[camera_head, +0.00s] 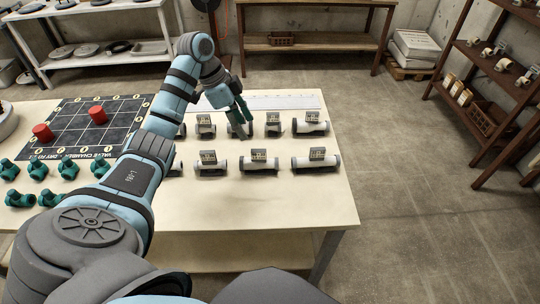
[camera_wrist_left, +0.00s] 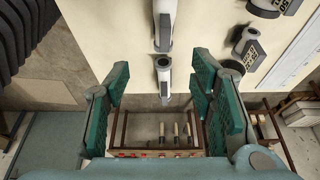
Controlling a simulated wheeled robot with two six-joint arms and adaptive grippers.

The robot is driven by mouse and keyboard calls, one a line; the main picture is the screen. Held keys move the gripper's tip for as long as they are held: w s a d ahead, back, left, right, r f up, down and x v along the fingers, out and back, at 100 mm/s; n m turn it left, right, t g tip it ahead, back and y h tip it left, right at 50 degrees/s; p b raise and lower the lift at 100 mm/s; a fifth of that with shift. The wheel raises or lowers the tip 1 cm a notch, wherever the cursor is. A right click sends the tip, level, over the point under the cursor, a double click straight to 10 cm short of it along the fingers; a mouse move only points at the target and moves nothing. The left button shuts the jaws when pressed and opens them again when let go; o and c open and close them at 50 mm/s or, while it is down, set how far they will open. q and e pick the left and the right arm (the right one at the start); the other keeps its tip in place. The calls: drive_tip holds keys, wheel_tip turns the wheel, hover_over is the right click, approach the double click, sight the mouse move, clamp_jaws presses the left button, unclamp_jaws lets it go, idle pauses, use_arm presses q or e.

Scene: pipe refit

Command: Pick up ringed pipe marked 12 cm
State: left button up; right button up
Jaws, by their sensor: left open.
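Several pale pipes with dark rings and upright tags lie in two rows on the table (camera_head: 325,208). The back row includes a pipe (camera_head: 310,127) at the right end and another (camera_head: 272,128) just right of my left gripper (camera_head: 241,128). The front row includes a long pipe (camera_head: 325,164). The tag numbers are too small to read surely, so I cannot tell which is 12 cm. My left gripper is open at the back row, its fingers partly hiding a pipe. In the left wrist view, a pale pipe (camera_wrist_left: 163,68) shows between the spread fingers, apart from both.
A dark grid board (camera_head: 75,125) with two red cylinders (camera_head: 98,114) lies at the left. Green fittings (camera_head: 68,168) stand in front of it. A pale ruler strip (camera_head: 285,102) lies behind the pipes. The table's front right is clear.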

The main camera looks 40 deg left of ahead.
sight(264, 160)
use_arm(q)
drive_tip(key=b+x, duration=0.1)
drive_tip(key=x, duration=0.4)
drive_tip(key=b+x, duration=0.2)
drive_tip(key=x, duration=0.3)
drive_tip(key=b+x, duration=0.2)
drive_tip(key=x, duration=0.3)
drive_tip(key=shift+w+a+f, duration=0.1)
drive_tip(key=shift+a+f, duration=0.15)
drive_tip(key=shift+a, duration=0.05)
drive_tip(key=shift+w+d+f, duration=0.1)
drive_tip(key=shift+w+f, duration=0.05)
drive_tip(key=shift+f, duration=0.2)
clamp_jaws()
use_arm(e)
wheel_tip(264, 160, down, 6)
drive_tip(key=shift+w+r, duration=0.1)
